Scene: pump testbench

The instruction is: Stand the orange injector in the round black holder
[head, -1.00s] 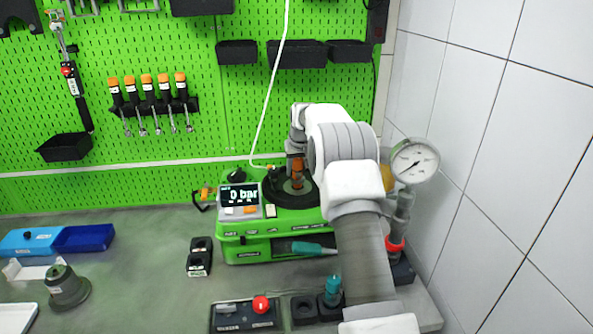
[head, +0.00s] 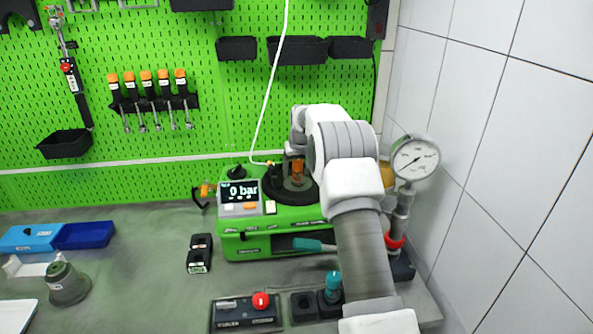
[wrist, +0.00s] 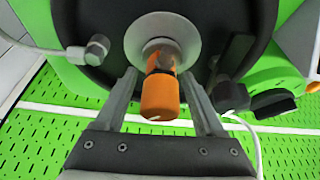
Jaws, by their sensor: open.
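The orange injector (wrist: 160,97) stands upright on the green testbench, its lower end in a pale round fitting (wrist: 140,38) at the middle of the round black holder (wrist: 205,15). In the head view the injector (head: 297,167) shows as a small orange piece over the round black holder (head: 272,198), partly hidden by my wrist. My gripper (wrist: 161,74) is open, one finger on each side of the injector, with visible gaps between fingers and injector. How deep the injector sits is hard to tell.
The green testbench (head: 240,246) carries a display (head: 239,192) reading 0 bar. A pressure gauge (head: 415,158) stands at right near the tiled wall. A teal injector (head: 333,283) stands in a small black block in front. A red button box (head: 235,312) is beside it. The left table is partly clear.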

